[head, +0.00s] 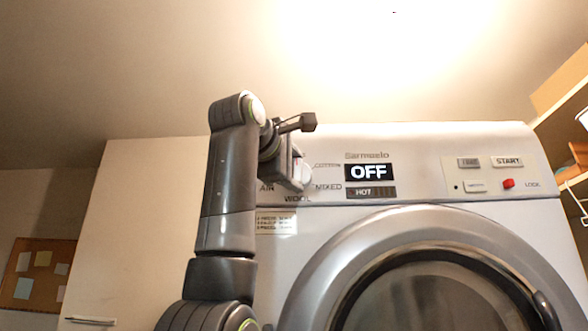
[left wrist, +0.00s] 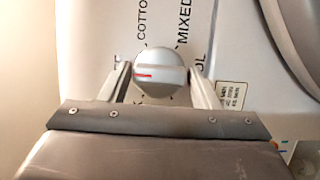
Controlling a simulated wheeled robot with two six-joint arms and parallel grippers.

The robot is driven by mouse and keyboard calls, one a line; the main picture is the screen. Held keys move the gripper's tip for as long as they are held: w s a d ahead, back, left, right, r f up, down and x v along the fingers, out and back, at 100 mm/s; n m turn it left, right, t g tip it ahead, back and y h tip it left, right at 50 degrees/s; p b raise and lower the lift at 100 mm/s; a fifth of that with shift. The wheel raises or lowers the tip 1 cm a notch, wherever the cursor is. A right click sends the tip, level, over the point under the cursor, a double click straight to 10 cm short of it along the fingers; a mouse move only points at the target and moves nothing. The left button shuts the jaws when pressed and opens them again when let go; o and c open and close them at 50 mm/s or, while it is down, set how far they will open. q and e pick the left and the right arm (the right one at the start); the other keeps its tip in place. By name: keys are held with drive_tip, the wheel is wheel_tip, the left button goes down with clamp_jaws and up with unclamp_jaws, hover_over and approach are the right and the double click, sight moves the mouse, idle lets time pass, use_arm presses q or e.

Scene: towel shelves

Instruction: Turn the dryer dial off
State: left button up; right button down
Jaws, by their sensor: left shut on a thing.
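The dryer (head: 270,262) stands ahead of me with its control panel at the top. Its dial (left wrist: 160,66) is a round silver knob with a red mark, which points to the left in the left wrist view. The words COTTON and MIXED are printed around it. My left gripper (head: 296,172) is at the dial, with one finger on each side of it, shut on it. In the head view the gripper and arm hide most of the dial. The panel display (head: 368,172) reads OFF, with HOT below it. My right gripper is out of view.
The round dryer door (head: 330,262) is below the panel. START and a red button (head: 508,183) are at the panel's right. A pale cabinet (head: 150,220) stands at the left, and wooden shelves (head: 560,85) are at the right edge.

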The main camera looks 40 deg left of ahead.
use_arm(q)
drive_tip(key=o, duration=0.9)
drive_tip(key=s+d+b, duration=0.1)
drive_tip(key=s+b, duration=0.1)
drive_tip(key=s, duration=0.3)
drive_tip(key=s+b, duration=0.1)
drive_tip(key=s, duration=0.5)
drive_tip(key=s+d+b, duration=0.1)
drive_tip(key=s+b, duration=0.1)
drive_tip(key=s, duration=0.4)
drive_tip(key=shift+s+d+b, duration=0.15)
drive_tip(key=shift+d+b, duration=0.15)
drive_tip(key=shift+d, duration=0.05)
